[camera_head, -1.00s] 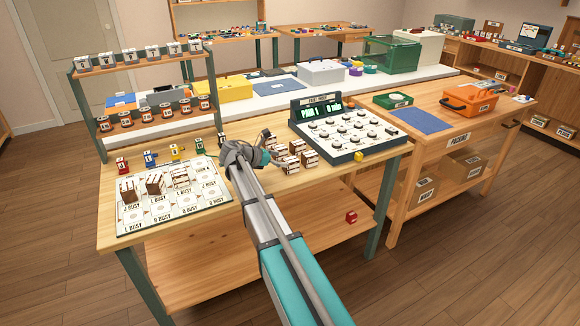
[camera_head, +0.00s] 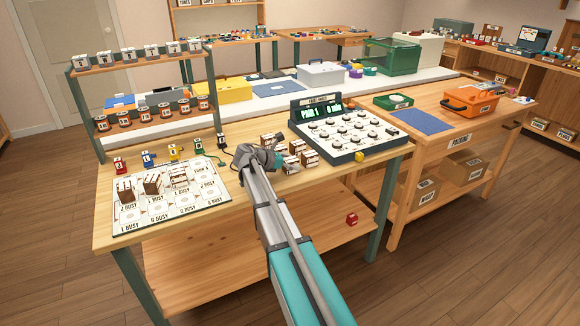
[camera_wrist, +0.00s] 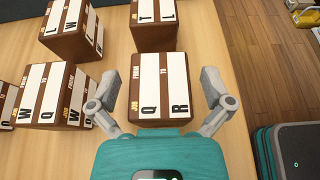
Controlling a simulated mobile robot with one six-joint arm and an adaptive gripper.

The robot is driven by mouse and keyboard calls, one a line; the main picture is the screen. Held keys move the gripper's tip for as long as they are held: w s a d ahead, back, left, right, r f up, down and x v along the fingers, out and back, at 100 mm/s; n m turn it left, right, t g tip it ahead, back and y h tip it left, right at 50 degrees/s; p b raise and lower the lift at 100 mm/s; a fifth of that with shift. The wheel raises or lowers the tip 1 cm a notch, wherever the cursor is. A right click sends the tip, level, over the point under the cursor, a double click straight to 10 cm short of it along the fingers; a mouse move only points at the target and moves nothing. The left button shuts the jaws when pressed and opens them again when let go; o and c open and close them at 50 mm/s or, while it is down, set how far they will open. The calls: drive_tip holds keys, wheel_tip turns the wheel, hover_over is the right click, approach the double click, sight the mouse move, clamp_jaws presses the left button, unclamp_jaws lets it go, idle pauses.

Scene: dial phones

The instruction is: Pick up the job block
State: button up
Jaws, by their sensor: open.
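In the wrist view, a brown job block (camera_wrist: 158,85) with white label strips marked Q and R lies on the wooden bench between the two fingers of my gripper (camera_wrist: 160,92). The fingers are open, one on each side of the block, with a gap visible at each side. In the head view, my gripper (camera_head: 262,157) is low over the bench at the left of a group of job blocks (camera_head: 309,158). It hides part of that group there.
Other job blocks (camera_wrist: 52,93) lie close to the left, and one marked T and L (camera_wrist: 154,22) stands just beyond. A dial panel (camera_head: 346,132) is right of the group. A card board (camera_head: 170,203) with several blocks is left.

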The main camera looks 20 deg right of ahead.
drive_tip(key=c, duration=1.1)
drive_tip(key=shift+r, duration=0.2)
drive_tip(key=shift+c, duration=0.2)
drive_tip(key=shift+r+p, duration=0.8)
drive_tip(key=shift+p, duration=0.2)
drive_tip(key=s+r+p, duration=0.5)
drive_tip(key=r+p, duration=0.2)
drive_tip(key=shift+a+r, duration=0.2)
drive_tip(key=shift+a, duration=0.2)
drive_tip(key=s+r+p, duration=0.1)
drive_tip(key=s, duration=0.1)
drive_tip(key=s+r+p, duration=0.1)
drive_tip(key=s, duration=0.1)
drive_tip(key=s+a+r+p, duration=0.1)
drive_tip(key=s, duration=0.2)
drive_tip(key=shift+s+a+r+p, duration=0.15)
drive_tip(key=shift+s+p, duration=0.15)
drive_tip(key=shift+s, duration=0.15)
drive_tip(key=shift+s+r+p, duration=0.15)
drive_tip(key=shift+s+p, duration=0.1)
drive_tip(key=shift+s, duration=0.2)
